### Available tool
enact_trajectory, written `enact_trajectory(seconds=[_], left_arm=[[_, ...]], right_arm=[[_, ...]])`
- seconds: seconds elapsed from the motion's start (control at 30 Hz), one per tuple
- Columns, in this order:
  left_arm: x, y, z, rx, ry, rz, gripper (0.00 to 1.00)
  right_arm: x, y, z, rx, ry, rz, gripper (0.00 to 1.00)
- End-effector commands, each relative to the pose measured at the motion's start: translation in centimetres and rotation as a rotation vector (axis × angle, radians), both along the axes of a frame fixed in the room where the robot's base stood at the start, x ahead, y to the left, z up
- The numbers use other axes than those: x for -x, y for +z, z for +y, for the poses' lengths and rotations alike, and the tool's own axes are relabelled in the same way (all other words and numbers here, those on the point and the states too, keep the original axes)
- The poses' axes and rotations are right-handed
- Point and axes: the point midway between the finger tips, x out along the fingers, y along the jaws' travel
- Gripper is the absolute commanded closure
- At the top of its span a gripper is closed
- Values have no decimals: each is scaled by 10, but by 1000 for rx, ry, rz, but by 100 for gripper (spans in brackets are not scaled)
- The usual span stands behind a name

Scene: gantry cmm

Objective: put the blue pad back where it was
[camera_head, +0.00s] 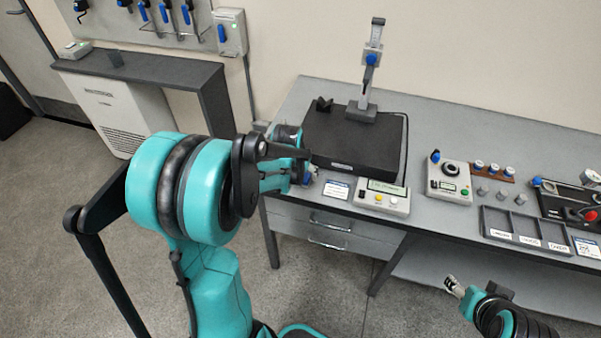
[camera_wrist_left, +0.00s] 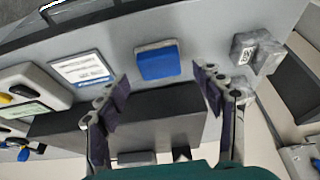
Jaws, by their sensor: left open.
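The blue pad (camera_wrist_left: 157,63) lies on the grey bench top in the left wrist view, a blue square with a pale grey edge along one side. My left gripper (camera_wrist_left: 160,86) is open, its two fingers apart on either side of the pad in the picture. The pad is beyond the fingertips and not between them. In the head view my left gripper (camera_head: 306,168) is at the bench's left end, by the black plate, and partly hidden by my arm. My right gripper (camera_head: 454,286) is in front of the bench, low right, too small to read its jaws.
A black plate (camera_head: 345,145) with a height gauge (camera_head: 370,75) stands at the back. A labelled card (camera_head: 337,189) and a button box (camera_head: 383,197) lie in front of it. Grey metal blocks (camera_wrist_left: 258,52) stand right of the pad in the wrist view. A divided tray (camera_head: 525,232) is further right.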

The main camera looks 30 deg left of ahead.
Motion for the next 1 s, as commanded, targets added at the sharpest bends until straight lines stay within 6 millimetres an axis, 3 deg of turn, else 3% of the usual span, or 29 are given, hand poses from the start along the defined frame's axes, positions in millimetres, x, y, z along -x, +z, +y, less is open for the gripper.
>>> enact_trajectory(seconds=[0.03, 0.23, 0.57, 0.73, 1.0], left_arm=[[5, 16, -1, 0, 0, 0, 32], [22, 56, -5, 0, 1, 0, 32], [38, 89, -15, -2, -9, -7, 32], [65, 114, -53, -14, -61, -52, 32], [137, 140, -124, -28, -178, -163, 32]], right_arm=[[0, 9, 0, 0, 0, 0, 42], [0, 26, 0, 0, 0, 0, 42], [0, 35, 0, 0, 0, 0, 42], [0, 34, 0, 0, 0, 0, 42], [0, 34, 0, 0, 0, 0, 42]])
